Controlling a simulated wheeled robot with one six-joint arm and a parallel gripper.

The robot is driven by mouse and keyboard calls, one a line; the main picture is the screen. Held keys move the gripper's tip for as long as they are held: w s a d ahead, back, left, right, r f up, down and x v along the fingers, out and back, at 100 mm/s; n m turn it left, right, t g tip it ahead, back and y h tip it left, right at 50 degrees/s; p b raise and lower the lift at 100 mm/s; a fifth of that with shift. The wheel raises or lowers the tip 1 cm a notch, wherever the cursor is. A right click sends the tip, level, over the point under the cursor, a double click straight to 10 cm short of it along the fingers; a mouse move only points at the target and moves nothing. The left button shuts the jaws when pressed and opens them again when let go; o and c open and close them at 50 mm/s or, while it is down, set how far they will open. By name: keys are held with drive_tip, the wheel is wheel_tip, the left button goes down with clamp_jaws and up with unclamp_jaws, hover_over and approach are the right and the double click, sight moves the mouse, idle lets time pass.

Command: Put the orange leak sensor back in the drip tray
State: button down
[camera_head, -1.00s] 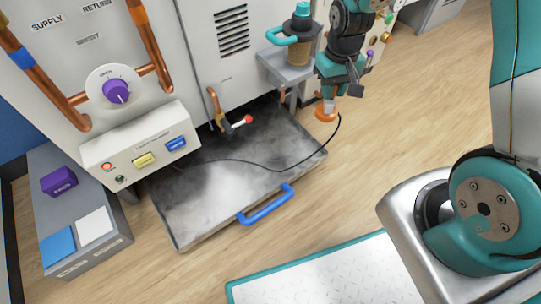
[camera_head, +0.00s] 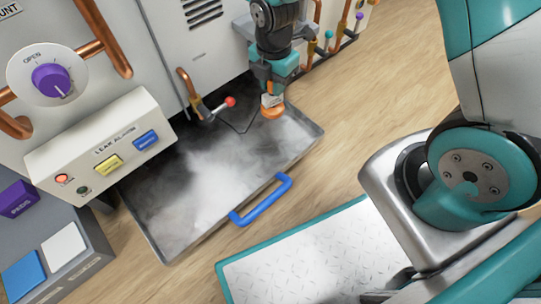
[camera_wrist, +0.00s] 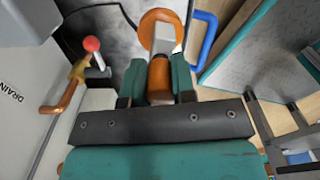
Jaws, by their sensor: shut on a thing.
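The orange leak sensor (camera_head: 272,110) is in my gripper (camera_head: 270,92), which is shut on it. In the head view it hangs over the right back part of the drip tray, with its disc end lowest; I cannot tell whether it touches the tray. In the wrist view the sensor's round orange disc (camera_wrist: 160,30) shows beyond the fingertips (camera_wrist: 158,80), with a pale part and an orange body between the fingers. A dark cable runs from it. The grey metal drip tray (camera_head: 165,222) lies on the floor with a blue handle (camera_head: 262,200) at its front.
A drain valve with a red-tipped lever (camera_head: 230,102) stands left of my gripper, close by. The cabinet with a leak alarm panel (camera_head: 100,150) rises behind the tray. A white mat with teal edging (camera_head: 300,255) lies in front.

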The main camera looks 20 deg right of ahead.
drive_tip(key=shift+s+a+f+n+b, duration=0.1)
drive_tip(key=shift+a+f+n+b, duration=0.25)
drive_tip(key=shift+f+n, duration=0.5)
drive_tip(key=shift+n, duration=0.25)
wheel_tip(320, 180, down, 19)
drive_tip(key=b, duration=1.2)
drive_tip(key=shift+f, duration=0.2)
drive_tip(key=shift+r, duration=0.1)
drive_tip(key=c, duration=0.9)
unclamp_jaws()
drive_tip(key=shift+c, duration=0.2)
